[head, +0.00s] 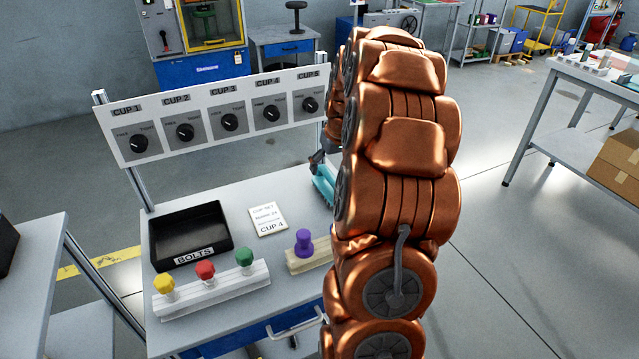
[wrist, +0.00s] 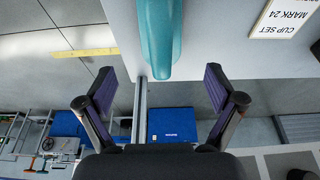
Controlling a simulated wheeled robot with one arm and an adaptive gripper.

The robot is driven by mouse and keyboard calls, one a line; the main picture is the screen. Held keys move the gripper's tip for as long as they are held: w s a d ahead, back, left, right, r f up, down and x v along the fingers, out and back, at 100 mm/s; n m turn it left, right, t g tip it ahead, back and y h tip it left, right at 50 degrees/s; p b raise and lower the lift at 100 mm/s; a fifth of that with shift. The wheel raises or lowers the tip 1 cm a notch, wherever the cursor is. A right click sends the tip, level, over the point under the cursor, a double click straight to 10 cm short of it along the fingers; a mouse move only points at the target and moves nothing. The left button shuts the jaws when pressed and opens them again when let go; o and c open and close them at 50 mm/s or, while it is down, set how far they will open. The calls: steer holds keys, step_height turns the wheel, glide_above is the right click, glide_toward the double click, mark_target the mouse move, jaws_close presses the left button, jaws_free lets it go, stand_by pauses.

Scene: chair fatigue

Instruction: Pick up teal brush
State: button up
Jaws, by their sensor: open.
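The teal brush (head: 323,182) lies on the grey workbench (head: 225,195), to the right of the cup card, and is mostly hidden behind my copper-coloured arm in the head view. In the wrist view a smooth teal length of the brush (wrist: 158,38) comes down from the top edge, its rounded end between my fingertips in the picture. My gripper (wrist: 160,84) is open, with one finger on each side of the brush. I see no finger touching it. My gripper is mostly hidden by the arm in the head view.
A black bolts tray (head: 188,235), a cup card (head: 268,219), a rack with coloured knobs (head: 212,290) and a purple peg on a block (head: 306,258) stand on the bench. A dial panel (head: 215,115) rises behind. Open floor lies to the right.

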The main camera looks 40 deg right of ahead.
mark_target(327, 184)
steer(key=shift+x, duration=1.35)
steer(key=shift+p+x, duration=0.3)
steer(key=shift+x, duration=2.05)
steer(key=shift+a, duration=0.1)
steer(key=shift+c, duration=0.2)
steer(key=c, duration=1.3)
steer(key=shift+r, duration=0.1)
step_height(327, 184, up, 10)
steer(key=shift+f, duration=0.1)
